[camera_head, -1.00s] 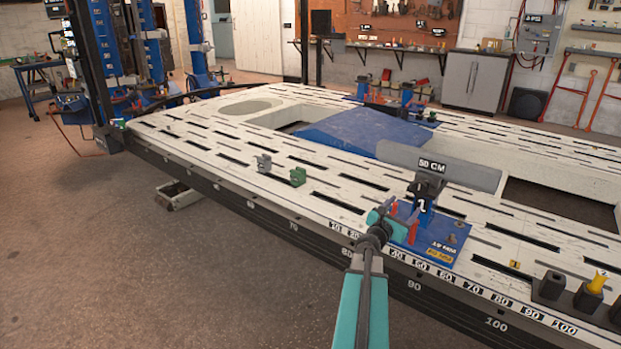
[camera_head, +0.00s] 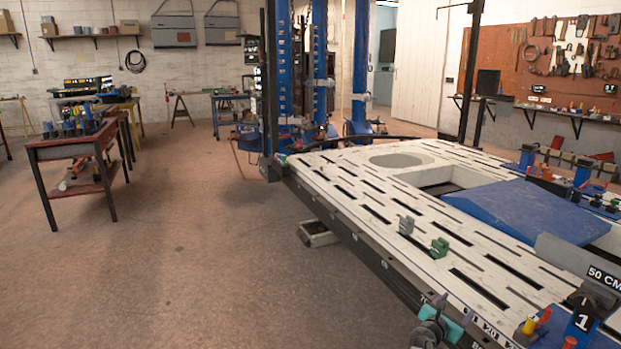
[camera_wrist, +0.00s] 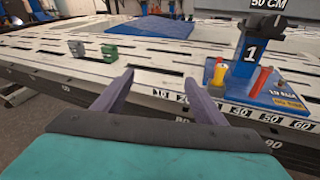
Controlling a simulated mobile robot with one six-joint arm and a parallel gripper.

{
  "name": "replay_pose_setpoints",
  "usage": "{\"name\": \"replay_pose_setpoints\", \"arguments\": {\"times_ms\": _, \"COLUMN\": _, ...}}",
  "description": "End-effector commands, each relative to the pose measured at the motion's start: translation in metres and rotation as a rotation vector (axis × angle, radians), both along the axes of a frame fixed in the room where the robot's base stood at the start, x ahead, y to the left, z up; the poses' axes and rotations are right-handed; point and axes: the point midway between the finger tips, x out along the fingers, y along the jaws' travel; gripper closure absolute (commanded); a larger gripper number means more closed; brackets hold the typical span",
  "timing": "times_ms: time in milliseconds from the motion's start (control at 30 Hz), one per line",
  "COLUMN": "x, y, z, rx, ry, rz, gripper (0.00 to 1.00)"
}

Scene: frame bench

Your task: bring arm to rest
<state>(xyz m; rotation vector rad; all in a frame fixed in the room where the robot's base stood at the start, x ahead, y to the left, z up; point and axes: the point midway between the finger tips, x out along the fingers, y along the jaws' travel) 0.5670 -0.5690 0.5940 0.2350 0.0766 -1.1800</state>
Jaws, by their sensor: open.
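My gripper (camera_wrist: 155,95) is open and empty in the wrist view. Its two grey fingers stand apart in front of the near edge of the white slotted frame bench (camera_wrist: 50,58). In the head view my gripper (camera_head: 440,325) shows at the bottom, right of centre, beside the bench edge; its tips are hard to make out there. The blue clamp stand marked 1 (camera_wrist: 250,50) is on the bench to the right of the right finger, apart from it. A yellow and a red pin stand on its blue base.
A green block (camera_head: 439,247) and a grey block (camera_head: 406,225) sit on the bench. A blue ramp-like panel (camera_head: 530,208) lies farther back. A red table (camera_head: 75,150) with tools stands at the left. The floor (camera_head: 200,250) between is clear.

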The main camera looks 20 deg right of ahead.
Motion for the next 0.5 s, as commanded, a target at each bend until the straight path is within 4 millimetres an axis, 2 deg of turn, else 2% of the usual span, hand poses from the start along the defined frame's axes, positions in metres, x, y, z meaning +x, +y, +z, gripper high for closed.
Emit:
{"name": "replay_pose_setpoints", "arguments": {"times_ms": 33, "x": 0.01, "y": 0.019, "z": -0.002, "rx": 0.026, "ry": -0.001, "rz": 0.017, "gripper": 0.35}}
{"name": "replay_pose_setpoints", "arguments": {"times_ms": 200, "x": 0.033, "y": 0.074, "z": -0.026, "rx": 0.122, "ry": -0.021, "rz": 0.045, "gripper": 0.35}}
{"name": "replay_pose_setpoints", "arguments": {"times_ms": 367, "x": 0.043, "y": 0.127, "z": -0.051, "rx": 0.229, "ry": -0.051, "rz": 0.044, "gripper": 0.35}}
{"name": "replay_pose_setpoints", "arguments": {"times_ms": 500, "x": 0.044, "y": 0.175, "z": -0.074, "rx": 0.335, "ry": -0.079, "rz": 0.022, "gripper": 0.35}}
